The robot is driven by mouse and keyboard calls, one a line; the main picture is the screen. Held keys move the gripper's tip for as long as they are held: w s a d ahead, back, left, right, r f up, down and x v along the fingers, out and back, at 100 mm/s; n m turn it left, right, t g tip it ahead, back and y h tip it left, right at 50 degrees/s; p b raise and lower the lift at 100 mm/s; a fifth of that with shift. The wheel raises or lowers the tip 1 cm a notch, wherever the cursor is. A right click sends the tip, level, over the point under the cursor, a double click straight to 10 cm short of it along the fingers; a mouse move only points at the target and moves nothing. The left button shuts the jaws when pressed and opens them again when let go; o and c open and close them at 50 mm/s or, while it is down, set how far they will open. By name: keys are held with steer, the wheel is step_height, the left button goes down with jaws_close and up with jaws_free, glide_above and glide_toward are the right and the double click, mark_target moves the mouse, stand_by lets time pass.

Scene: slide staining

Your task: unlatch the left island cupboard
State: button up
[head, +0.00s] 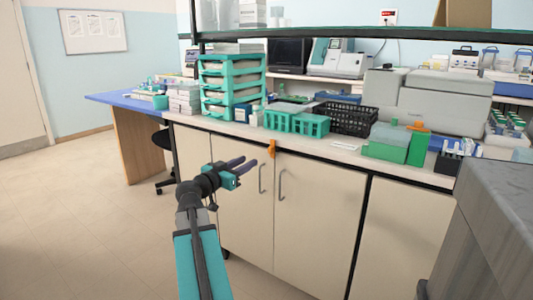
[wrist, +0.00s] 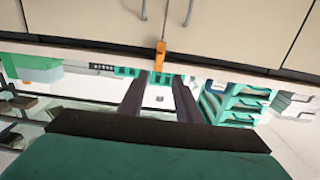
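The island cupboard (head: 313,220) has two cream doors with curved metal handles side by side near their meeting edges. A small orange latch (head: 272,148) sits at the top of the seam between the doors, just under the counter edge. It also shows in the upside-down wrist view (wrist: 161,57), ahead of and roughly centred between my fingers. My gripper (head: 250,165) is in front of the left door, to the left of the latch and apart from it. Its two dark fingers are spread with nothing between them, also in the wrist view (wrist: 160,82).
The counter (head: 335,152) above the doors holds teal racks (head: 296,123), a teal drawer unit (head: 231,85), a black basket (head: 345,118) and green boxes (head: 388,143). A grey surface (head: 500,220) stands close at the right. The floor (head: 100,220) at left is clear.

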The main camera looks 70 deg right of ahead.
mark_target(269, 150)
steer(key=shift+b+x, duration=0.85)
steer(key=shift+x, duration=6)
jaws_close()
steer(key=shift+a, duration=0.1)
